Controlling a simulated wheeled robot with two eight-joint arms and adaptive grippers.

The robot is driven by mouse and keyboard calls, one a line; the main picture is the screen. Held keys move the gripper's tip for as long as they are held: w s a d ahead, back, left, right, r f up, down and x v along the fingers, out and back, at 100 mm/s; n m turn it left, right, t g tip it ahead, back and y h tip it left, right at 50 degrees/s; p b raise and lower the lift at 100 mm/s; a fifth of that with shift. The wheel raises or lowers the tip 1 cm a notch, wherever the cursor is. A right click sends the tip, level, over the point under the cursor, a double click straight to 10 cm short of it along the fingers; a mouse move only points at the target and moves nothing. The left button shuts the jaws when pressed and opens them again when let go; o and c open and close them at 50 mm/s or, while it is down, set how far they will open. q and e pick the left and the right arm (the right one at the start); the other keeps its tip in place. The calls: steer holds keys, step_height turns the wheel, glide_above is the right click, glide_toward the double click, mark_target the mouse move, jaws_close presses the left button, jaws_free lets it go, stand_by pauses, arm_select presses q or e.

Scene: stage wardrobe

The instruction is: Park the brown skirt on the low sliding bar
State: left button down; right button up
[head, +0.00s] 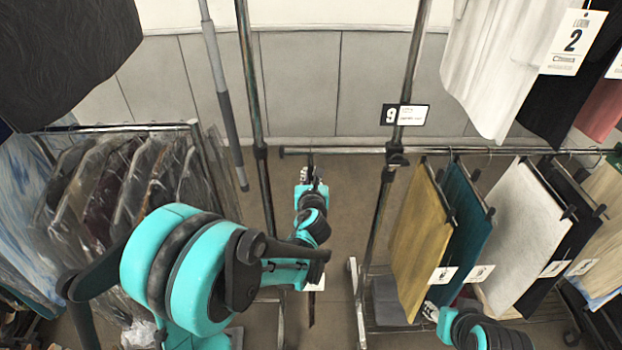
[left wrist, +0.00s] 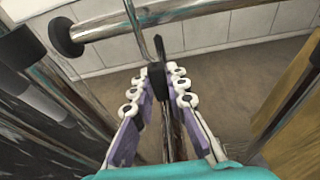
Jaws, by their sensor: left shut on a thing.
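My left gripper (head: 311,178) is shut on a dark hanger (left wrist: 157,82), just below the low bar (head: 350,150) and near its left end. The hanger's metal hook (left wrist: 159,47) rises close to the bar (left wrist: 180,20) in the left wrist view; I cannot tell whether it touches the bar. A narrow dark brown strip (head: 311,310), seemingly the brown skirt edge-on, hangs below with a pale tag; my left arm hides much of it. My right gripper (head: 430,312) is low, beside the mustard skirt; its fingers are too small to read.
A mustard skirt (head: 418,235), a teal one (head: 463,225) and several others hang further right on the bar. A sign marked 9 (head: 404,114) is on the upright. Bagged garments (head: 110,185) fill a rack at left. The bar is bare between hanger and upright.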

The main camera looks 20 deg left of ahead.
mark_target(311, 182)
arm_select(q)
steer(key=shift+w+a, duration=0.2)
steer(key=shift+w, duration=0.4)
steer(key=shift+w+a, duration=0.15)
steer(key=shift+w, duration=0.4)
steer(key=shift+w, duration=0.1)
steer(key=shift+f+b, duration=0.2)
steer(key=shift+b, duration=0.15)
steer(key=shift+f+b, duration=1.45)
steer(key=shift+f, duration=0.15)
steer(key=c, duration=1.4)
jaws_free()
steer(key=shift+r, duration=0.1)
steer(key=shift+c, duration=0.2)
